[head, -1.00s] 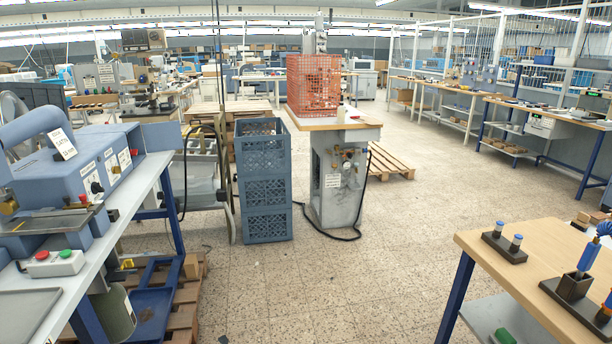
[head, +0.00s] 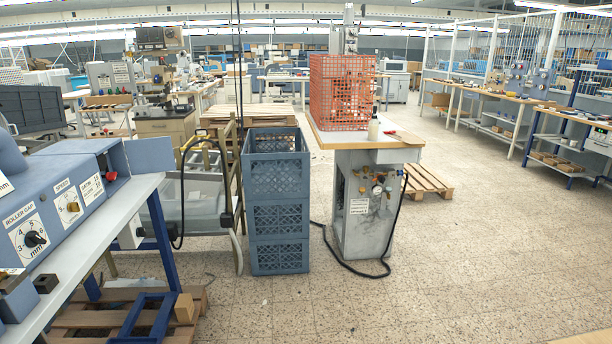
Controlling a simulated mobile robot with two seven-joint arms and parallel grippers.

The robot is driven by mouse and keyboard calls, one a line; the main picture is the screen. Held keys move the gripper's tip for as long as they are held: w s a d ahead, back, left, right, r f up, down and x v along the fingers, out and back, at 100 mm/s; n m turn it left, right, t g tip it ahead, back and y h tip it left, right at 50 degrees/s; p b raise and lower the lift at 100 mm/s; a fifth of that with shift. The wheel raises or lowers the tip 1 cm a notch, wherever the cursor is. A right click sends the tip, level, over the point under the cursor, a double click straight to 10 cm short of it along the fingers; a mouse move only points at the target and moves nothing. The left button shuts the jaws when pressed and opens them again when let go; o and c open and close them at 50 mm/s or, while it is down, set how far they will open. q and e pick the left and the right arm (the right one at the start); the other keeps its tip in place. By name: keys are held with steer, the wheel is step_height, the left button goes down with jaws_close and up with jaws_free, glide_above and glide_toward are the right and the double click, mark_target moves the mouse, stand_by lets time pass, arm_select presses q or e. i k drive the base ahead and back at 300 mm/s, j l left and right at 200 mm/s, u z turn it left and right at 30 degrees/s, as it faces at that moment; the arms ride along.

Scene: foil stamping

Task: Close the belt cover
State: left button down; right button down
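Neither of my grippers is in view. No part is clearly marked as a belt cover. A blue-grey machine (head: 55,205) stands on a bench at the left, with labelled dials for roller gap and speed. A flat blue-grey panel (head: 150,156) sticks out from its far right end, next to a red button; I cannot tell whether this is the belt cover. The left part of the machine is cut off by the picture edge.
A stack of blue-grey crates (head: 276,215) stands left of a press table (head: 365,138) with an orange mesh guard (head: 341,92). A dark cable (head: 350,268) lies on the floor. A pallet (head: 70,318) sits under the left bench. The floor (head: 440,270) at right is open.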

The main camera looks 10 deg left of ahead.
mark_target(148, 155)
steer(key=i+u, duration=0.2)
steer(key=i, duration=0.45)
steer(key=i+l+u, duration=0.2)
steer(key=i, duration=0.45)
steer(key=i+u, duration=0.25)
steer(key=i, duration=1.05)
steer(key=i+z, duration=0.1)
steer(key=z, duration=0.3)
